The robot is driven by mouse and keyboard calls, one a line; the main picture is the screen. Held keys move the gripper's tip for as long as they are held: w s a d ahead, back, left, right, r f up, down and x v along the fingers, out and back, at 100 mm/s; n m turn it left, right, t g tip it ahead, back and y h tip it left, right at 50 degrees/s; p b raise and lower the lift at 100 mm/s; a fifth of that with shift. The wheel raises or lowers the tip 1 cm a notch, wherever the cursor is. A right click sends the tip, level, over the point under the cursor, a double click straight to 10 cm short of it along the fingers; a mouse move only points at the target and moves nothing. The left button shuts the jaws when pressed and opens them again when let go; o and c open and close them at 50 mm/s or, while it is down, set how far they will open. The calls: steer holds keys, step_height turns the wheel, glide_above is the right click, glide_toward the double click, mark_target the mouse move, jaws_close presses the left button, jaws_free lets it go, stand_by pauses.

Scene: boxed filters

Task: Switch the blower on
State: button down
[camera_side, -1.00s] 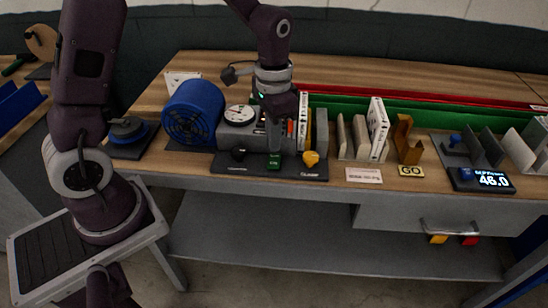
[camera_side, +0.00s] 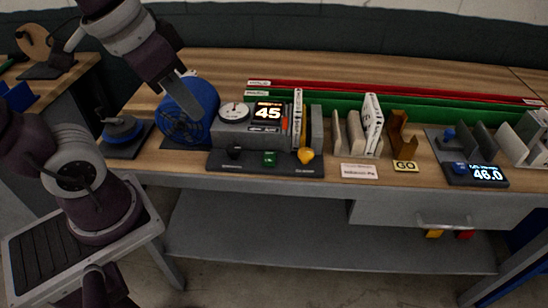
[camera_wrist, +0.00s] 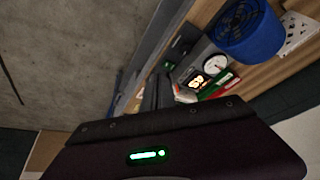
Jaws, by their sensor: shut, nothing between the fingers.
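The blower (camera_side: 188,112) is a blue drum with a grille on its front, at the left of the bench; it also shows at the top of the wrist view (camera_wrist: 250,38). To its right is a grey unit with a round gauge (camera_side: 234,112) and a lit display (camera_side: 267,112) reading 45. A dark panel in front carries a black knob (camera_side: 234,151), a green button (camera_side: 270,158) and a yellow knob (camera_side: 305,155). My gripper (camera_side: 190,97) is shut and empty, tilted down above or in front of the blower. I cannot tell whether the blower runs.
White binders (camera_side: 371,125) and a brown holder (camera_side: 400,132) stand right of the unit. A GO label (camera_side: 405,166) and a second display (camera_side: 474,174) reading 46.0 lie farther right. A round blue-topped device (camera_side: 123,128) is left of the blower. Red and green rails run behind.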

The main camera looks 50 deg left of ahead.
steer(key=s+t, duration=0.1)
steer(key=s, duration=0.3)
steer(key=n+g, duration=0.6)
steer(key=n, duration=2.2)
glide_above(270, 153)
step_height(270, 153, down, 6)
steer(key=shift+d+r, duration=0.1)
step_height(270, 153, down, 14)
steer(key=shift+f, duration=0.1)
